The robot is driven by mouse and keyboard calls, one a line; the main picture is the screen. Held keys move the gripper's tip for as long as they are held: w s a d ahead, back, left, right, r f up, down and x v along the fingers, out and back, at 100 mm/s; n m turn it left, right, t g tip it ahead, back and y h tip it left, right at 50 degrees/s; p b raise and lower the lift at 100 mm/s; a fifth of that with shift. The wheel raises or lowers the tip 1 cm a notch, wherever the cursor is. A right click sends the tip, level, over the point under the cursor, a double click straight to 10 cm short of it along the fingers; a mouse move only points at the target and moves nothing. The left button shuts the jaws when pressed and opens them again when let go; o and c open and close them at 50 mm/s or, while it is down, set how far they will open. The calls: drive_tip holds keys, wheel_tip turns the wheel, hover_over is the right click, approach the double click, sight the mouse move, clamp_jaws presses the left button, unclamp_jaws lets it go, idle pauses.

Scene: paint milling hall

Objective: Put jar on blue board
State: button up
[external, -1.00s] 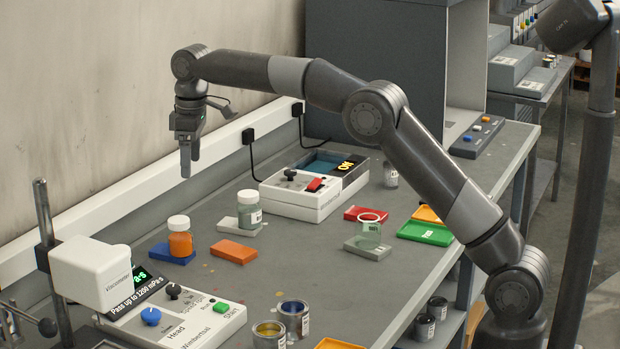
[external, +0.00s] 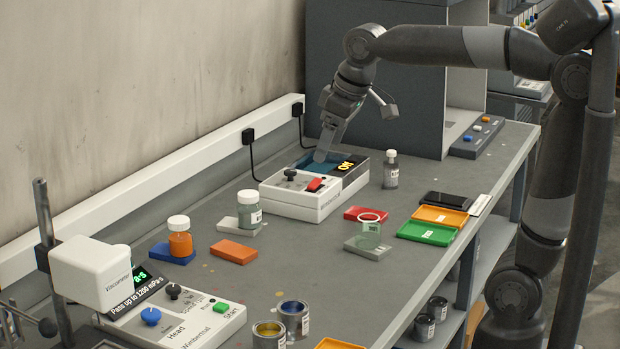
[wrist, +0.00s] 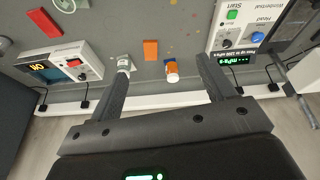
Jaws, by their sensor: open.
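A jar of orange paint with a white cap (external: 180,240) stands upright on the blue board (external: 157,256). In the wrist view this jar (wrist: 172,78) shows between my fingers but well beyond them, and it hides most of the blue board (wrist: 170,61). A pale jar with a white cap (external: 249,213) stands on a grey board behind it to the right. An open clear glass jar (external: 369,233) stands on another grey board. My gripper (external: 320,157) is open and empty, pointing down above the table. In the external view its fingers overlap the boxed device.
The boxed device (external: 310,202) stands near the wall, with a small bottle (external: 390,170) beside it. An orange board (external: 234,251) lies right of the blue board. The viscometer (external: 90,274) and open paint cans (external: 293,317) occupy the front. Red (external: 364,213) and green (external: 427,233) pieces lie right.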

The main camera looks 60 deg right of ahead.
drive_tip(key=s+f, duration=0.5)
drive_tip(key=s, duration=0.3)
drive_tip(key=s+f+m+t, duration=0.1)
drive_tip(key=s+f, duration=0.4)
drive_tip(key=s, duration=0.3)
drive_tip(key=shift+d+m+t, duration=0.25)
drive_tip(key=shift+m+t, duration=0.05)
